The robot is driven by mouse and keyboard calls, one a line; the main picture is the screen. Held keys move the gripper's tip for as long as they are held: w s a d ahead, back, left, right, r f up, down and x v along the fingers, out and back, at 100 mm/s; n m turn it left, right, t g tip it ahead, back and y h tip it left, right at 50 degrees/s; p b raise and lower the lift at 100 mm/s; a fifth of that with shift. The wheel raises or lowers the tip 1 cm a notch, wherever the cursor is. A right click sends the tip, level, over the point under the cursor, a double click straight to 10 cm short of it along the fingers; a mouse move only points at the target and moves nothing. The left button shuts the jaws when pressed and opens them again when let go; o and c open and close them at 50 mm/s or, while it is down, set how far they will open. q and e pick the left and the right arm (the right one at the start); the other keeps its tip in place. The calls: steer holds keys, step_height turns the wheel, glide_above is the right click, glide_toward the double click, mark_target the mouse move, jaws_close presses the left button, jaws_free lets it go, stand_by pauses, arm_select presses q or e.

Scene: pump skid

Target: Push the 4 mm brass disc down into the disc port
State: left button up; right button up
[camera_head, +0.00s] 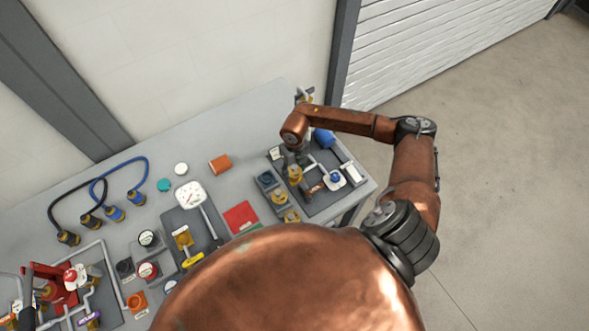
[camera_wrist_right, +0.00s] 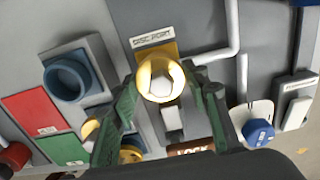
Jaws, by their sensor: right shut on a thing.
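In the head view the right gripper (camera_head: 298,160) points down over the skid at the table's right end, beside brass parts. My left gripper is not in view.
A blue ring in a grey block (camera_wrist_right: 67,82), a red pad (camera_wrist_right: 36,107) and a green pad (camera_wrist_right: 62,149) lie left of the port. Grey pipes (camera_wrist_right: 232,30) and a blue knob (camera_wrist_right: 258,132) stand right.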

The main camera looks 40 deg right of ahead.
steer(key=shift+f+b, duration=0.55)
steer(key=shift+f, duration=0.2)
steer(key=o, duration=1.4)
steer(key=shift+r, duration=0.1)
step_height(320, 180, up, 12)
steer(key=shift+f, duration=0.1)
